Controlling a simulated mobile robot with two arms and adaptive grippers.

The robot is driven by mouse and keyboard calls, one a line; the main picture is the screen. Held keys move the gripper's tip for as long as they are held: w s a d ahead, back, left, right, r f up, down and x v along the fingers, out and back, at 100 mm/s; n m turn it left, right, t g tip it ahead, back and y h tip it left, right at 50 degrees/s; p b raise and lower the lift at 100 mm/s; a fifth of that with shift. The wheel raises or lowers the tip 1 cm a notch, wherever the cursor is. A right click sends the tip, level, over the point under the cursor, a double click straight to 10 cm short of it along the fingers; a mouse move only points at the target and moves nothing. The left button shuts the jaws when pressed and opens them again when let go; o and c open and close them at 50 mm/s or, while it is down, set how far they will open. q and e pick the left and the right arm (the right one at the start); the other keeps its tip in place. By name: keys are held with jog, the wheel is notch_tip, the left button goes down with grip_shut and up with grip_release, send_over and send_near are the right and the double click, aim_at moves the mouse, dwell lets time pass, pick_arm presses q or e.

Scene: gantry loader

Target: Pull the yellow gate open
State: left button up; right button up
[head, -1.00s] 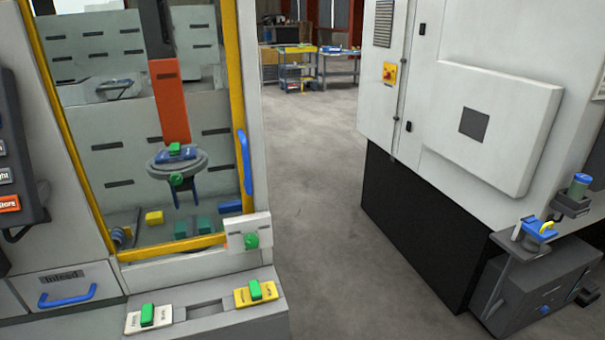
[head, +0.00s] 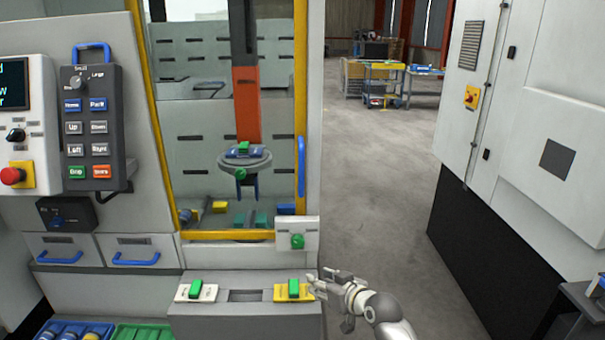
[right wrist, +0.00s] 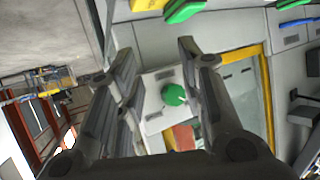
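The yellow gate (head: 300,100) is a yellow-framed clear panel across the front of the machine, and it appears closed. A blue upright handle (head: 301,166) sits on its right post. Part of the yellow frame also shows in the right wrist view (right wrist: 267,95). My right gripper (head: 322,281) is below and slightly right of the handle, apart from it, by the yellow plate with a green switch (head: 294,291). In the right wrist view my right gripper (right wrist: 156,52) has its fingers spread with nothing held. My left gripper is not in view.
A white plate with a green knob (head: 297,241) sits below the handle. A control pendant (head: 90,125) hangs left of the gate. Blue-handled drawers (head: 135,250) are lower left. A tall white cabinet (head: 530,120) stands at right, with open floor (head: 385,200) between.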

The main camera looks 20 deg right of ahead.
notch_tip(320, 180, up, 11)
jog(key=w+d+t, duration=0.1)
jog(key=w+t, duration=0.1)
jog(key=n+t+y, duration=0.2)
jog(key=t+y, duration=0.1)
send_near(303, 173)
jog(key=shift+h, duration=0.3)
jog(key=p+x, duration=0.3)
jog(key=x, duration=0.7)
jog(key=shift+w+a+r, duration=0.1)
jog(key=shift+w+a, duration=0.15)
jog(key=shift+w, duration=0.05)
grip_shut()
